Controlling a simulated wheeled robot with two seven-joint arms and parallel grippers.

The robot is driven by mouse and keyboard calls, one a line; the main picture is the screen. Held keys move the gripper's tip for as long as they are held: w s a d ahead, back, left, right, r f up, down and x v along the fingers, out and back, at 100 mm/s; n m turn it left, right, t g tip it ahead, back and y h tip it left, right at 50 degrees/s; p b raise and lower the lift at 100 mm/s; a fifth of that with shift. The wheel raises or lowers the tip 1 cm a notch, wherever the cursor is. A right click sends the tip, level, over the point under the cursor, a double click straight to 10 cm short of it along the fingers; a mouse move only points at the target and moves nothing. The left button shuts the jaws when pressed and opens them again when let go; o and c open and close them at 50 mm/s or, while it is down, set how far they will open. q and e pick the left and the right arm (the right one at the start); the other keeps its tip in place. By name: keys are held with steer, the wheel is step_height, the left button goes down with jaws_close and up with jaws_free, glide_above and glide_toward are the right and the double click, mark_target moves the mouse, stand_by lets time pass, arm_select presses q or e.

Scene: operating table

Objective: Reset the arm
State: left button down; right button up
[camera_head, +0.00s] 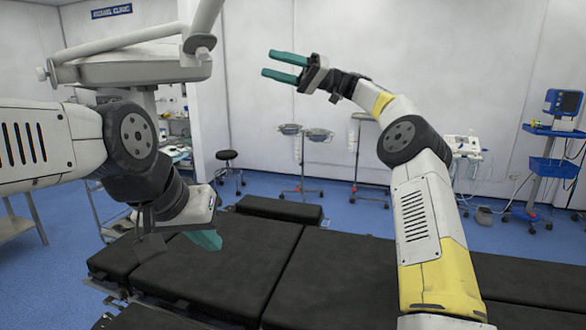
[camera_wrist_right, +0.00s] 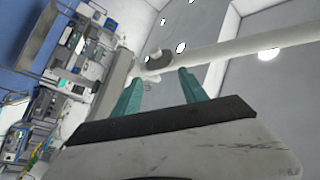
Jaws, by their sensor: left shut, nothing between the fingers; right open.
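My right arm rises from the lower right in the head view, its links white and yellow. My right gripper (camera_head: 284,66) is raised high above the table, with two teal fingers pointing left. It is open and empty, and its fingers also show apart in the right wrist view (camera_wrist_right: 162,92). My left arm comes in from the left edge. My left gripper (camera_head: 208,240) points down low over the black operating table (camera_head: 330,270), with its teal fingers together and nothing seen between them. I cannot tell whether it touches the table.
A white overhead lamp (camera_head: 130,66) hangs at the upper left, left of my right gripper. Behind the table stand a stool (camera_head: 227,155), basin stands (camera_head: 303,165) and a blue monitor cart (camera_head: 552,165). The air around my right gripper looks clear.

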steer(key=s+a+f+m+t+h, duration=0.55)
steer(key=s+f+h, duration=0.2)
steer(key=s, duration=0.45)
steer(key=s+d+f+m+t+h, duration=0.6)
steer(key=s+d+f+h, duration=0.4)
steer(key=s+d+f, duration=1)
steer(key=s+d, duration=0.3)
steer(key=d, duration=0.1)
steer(key=shift+s+m, duration=0.15)
steer(key=shift+m, duration=0.2)
steer(key=shift+t, duration=0.25)
